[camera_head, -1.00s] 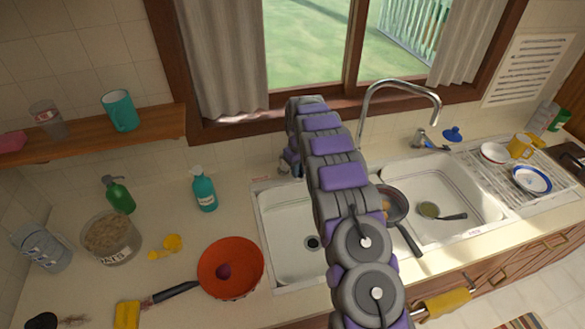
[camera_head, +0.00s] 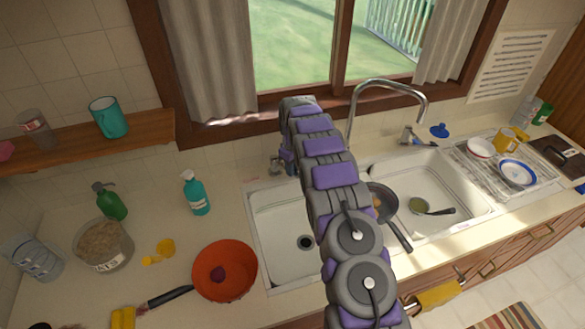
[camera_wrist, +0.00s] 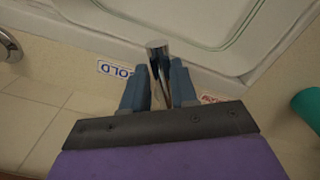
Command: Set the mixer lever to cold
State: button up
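The chrome mixer lever (camera_wrist: 158,62) stands near the sink's back rim in the wrist view. A blue-lettered COLD label (camera_wrist: 116,69) lies to its left. A red-lettered label (camera_wrist: 212,99), partly covered, lies to its right. My gripper (camera_wrist: 161,70) has its two blue-grey fingers apart, one on each side of the lever, with narrow gaps showing; I cannot tell whether either finger touches it. The lever stands between the two labels. In the head view my arm reaches to the back of the sink (camera_head: 262,235), and my gripper is largely hidden behind it.
A curved chrome spout (camera_head: 352,105) rises right of my arm. A pan (camera_head: 383,203) sits by the sink's middle. A teal soap bottle (camera_head: 196,194) and an orange pan (camera_head: 224,271) stand on the counter to the left. A teal object (camera_wrist: 307,105) is at the wrist view's right edge.

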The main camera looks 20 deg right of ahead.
jog(key=o, duration=0.4)
jog(key=shift+d, duration=0.1)
jog(key=shift+r+p, duration=0.7)
jog(key=shift+r, duration=7.9)
jog(key=shift+r, duration=0.1)
